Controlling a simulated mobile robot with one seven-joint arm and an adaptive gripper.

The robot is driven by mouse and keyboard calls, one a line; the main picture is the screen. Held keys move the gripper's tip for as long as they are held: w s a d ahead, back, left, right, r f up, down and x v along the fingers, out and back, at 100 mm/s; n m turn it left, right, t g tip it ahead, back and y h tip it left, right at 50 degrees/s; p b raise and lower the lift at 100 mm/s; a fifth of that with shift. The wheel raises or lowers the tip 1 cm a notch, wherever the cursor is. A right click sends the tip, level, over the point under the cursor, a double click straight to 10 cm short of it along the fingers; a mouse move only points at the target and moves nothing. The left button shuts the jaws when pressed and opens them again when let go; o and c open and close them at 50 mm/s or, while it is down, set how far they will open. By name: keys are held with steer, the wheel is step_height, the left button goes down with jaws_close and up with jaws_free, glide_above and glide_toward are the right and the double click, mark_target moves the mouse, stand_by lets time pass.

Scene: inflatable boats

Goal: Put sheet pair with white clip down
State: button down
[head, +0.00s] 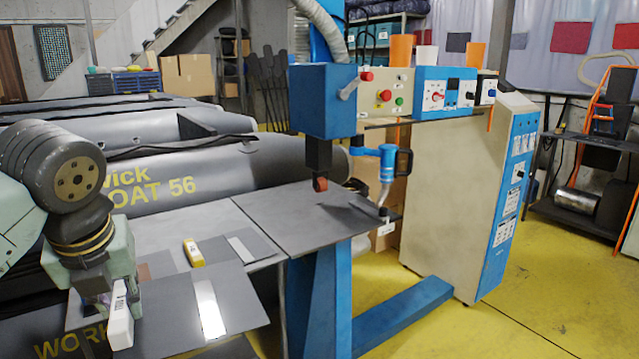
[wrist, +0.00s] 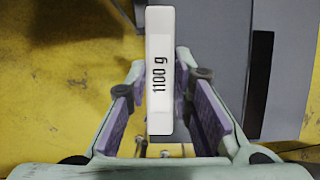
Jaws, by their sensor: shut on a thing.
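The white clip (head: 119,322) is an upright white block at the front left in the head view. In the wrist view the white clip (wrist: 160,70) reads "1100 g" and lies between the purple finger pads. My gripper (head: 108,300) is shut on it; in the wrist view my gripper (wrist: 161,105) shows from behind. A grey sheet pair (head: 170,318) with a pale strip extends right from the clip, at the table's front edge. In the wrist view grey sheet (wrist: 205,30) lies beyond and right of the clip. Whether the pair touches the table is unclear.
A yellow clip (head: 194,252) sits on other grey sheets with a pale strip (head: 240,250). The grey table (head: 290,215) runs to a blue welding machine (head: 325,100) with a roller. Grey inflatable boats (head: 200,180) lie behind. Yellow floor (head: 395,290) is open at right.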

mark_target(166, 314)
steer(key=w+d+f+m+g+h+b, duration=0.2)
steer(key=w+d+f+m, duration=0.4)
steer(key=f+m, duration=0.45)
steer(key=w+d+f+m+g+h+b, duration=0.15)
steer(key=w+d+f+m, duration=0.45)
steer(key=f, duration=0.7)
steer(key=w+d+f+m+g+h+b, duration=0.25)
steer(key=w+d+f+m, duration=0.25)
steer(key=f+m, duration=0.55)
steer(key=s+d+f+m+g+y+b, duration=0.15)
steer(key=d+f+m, duration=0.35)
steer(key=f, duration=0.5)
steer(key=d+f+m+g+y+b, duration=0.15)
steer(key=d+f+m, duration=0.35)
steer(key=f, duration=0.5)
steer(key=s+f+m+y, duration=0.1)
steer(key=s+f+m, duration=0.3)
steer(key=f, duration=1)
steer(key=s, duration=0.3)
steer(key=shift+d+f, duration=0.3)
steer(key=shift+d, duration=0.1)
steer(key=shift+a, duration=0.2)
